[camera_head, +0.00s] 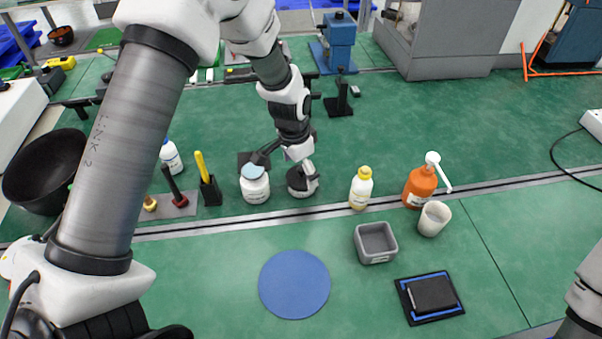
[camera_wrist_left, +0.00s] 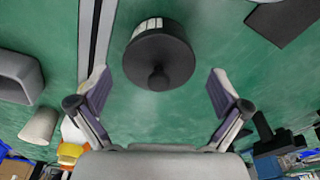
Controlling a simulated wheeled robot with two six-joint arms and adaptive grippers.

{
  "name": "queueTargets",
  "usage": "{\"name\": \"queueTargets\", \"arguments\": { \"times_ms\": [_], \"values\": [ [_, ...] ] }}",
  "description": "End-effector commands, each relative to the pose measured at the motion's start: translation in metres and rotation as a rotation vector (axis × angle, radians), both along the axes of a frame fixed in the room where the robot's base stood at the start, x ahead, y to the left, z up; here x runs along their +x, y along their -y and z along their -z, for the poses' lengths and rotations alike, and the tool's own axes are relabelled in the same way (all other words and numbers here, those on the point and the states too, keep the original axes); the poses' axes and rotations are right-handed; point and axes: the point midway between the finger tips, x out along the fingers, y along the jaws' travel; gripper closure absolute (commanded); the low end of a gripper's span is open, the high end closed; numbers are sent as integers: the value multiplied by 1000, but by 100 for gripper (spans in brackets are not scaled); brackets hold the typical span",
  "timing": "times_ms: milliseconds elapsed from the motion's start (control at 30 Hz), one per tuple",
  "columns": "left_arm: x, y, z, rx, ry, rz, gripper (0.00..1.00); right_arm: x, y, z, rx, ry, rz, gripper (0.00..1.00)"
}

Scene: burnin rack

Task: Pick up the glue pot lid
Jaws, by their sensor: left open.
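The glue pot lid (camera_wrist_left: 160,58) is dark and round with a small knob. In the left wrist view it sits on the glue pot (camera_wrist_left: 147,27), whose pale label shows at one side. In the head view the pot (camera_head: 297,189) stands behind the dark track line, and my left gripper (camera_head: 284,171) partly covers it. My left gripper (camera_wrist_left: 160,88) is open and empty, with a finger on either side of the lid and clear space between each finger and the lid. My right gripper is out of view.
A white jar with a pale blue lid (camera_head: 255,186) stands close left of the pot. A yellow-capped bottle (camera_head: 361,189), an orange pump bottle (camera_head: 420,187), a cup (camera_head: 434,219) and a grey bin (camera_head: 376,245) stand to the right. A blue round mat (camera_head: 294,284) lies in front.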

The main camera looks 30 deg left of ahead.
Motion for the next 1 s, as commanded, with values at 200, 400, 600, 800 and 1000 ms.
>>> {"name": "queueTargets", "arguments": {
  "times_ms": [200,400,600,800,1000],
  "values": [
    [0,0,0,0,0,0,46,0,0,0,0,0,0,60],
    [0,0,0,1,-1,1,83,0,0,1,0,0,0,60],
    [-1,0,1,0,-2,1,99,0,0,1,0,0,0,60],
    [-2,0,3,0,-6,1,100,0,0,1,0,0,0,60],
    [-3,0,4,0,-9,1,100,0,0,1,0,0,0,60]
  ]
}}
